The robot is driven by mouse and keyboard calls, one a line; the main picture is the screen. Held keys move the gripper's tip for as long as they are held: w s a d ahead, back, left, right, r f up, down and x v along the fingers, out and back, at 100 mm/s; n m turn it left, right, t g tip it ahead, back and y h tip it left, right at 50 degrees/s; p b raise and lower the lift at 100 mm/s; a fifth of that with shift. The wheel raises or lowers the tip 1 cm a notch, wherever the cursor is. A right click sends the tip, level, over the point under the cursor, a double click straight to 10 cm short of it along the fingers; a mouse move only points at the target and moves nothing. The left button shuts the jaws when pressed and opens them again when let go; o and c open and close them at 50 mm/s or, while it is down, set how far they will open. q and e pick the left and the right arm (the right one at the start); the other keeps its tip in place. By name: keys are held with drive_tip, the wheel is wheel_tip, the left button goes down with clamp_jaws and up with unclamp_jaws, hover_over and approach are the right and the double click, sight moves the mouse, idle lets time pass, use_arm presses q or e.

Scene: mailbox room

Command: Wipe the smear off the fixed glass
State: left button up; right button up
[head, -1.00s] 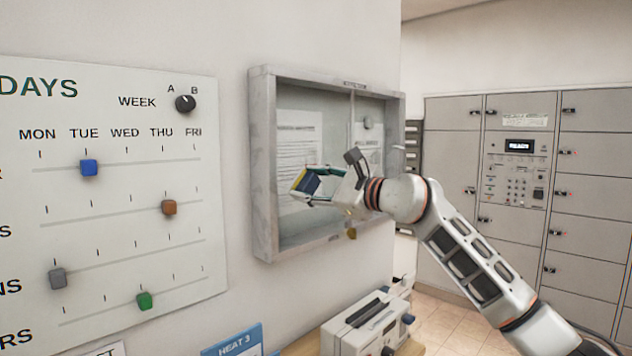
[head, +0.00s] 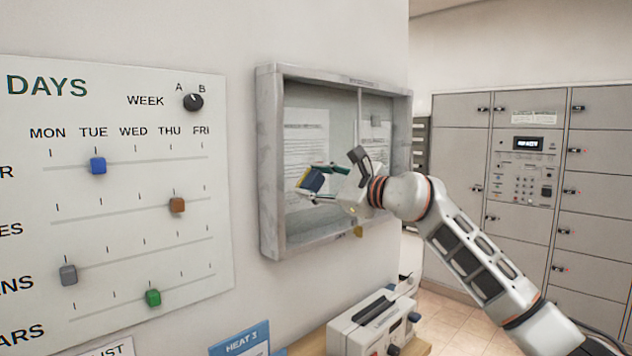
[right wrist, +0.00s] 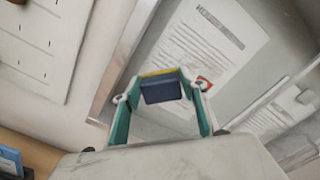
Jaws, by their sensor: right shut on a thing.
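The glass-fronted notice case (head: 270,170) hangs on the wall in a grey frame, with printed sheets (head: 306,150) behind its glass. My right gripper (head: 316,183) is in front of the left pane, shut on a sponge (head: 312,180) that is dark blue with a yellow layer. In the right wrist view the sponge (right wrist: 162,90) sits between the two teal fingers, in front of a printed sheet (right wrist: 205,45). I cannot tell whether the sponge touches the glass. No smear can be made out clearly. My left gripper is not in view.
A schedule board (head: 130,240) with sliding coloured knobs is on the wall to the left. Below the case, a white machine (head: 375,325) and a blue sign (head: 240,343) stand on a wooden surface. Grey lockers (head: 460,170) fill the right background.

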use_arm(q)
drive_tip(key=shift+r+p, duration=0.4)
use_arm(e)
drive_tip(key=shift+w+a, duration=0.5)
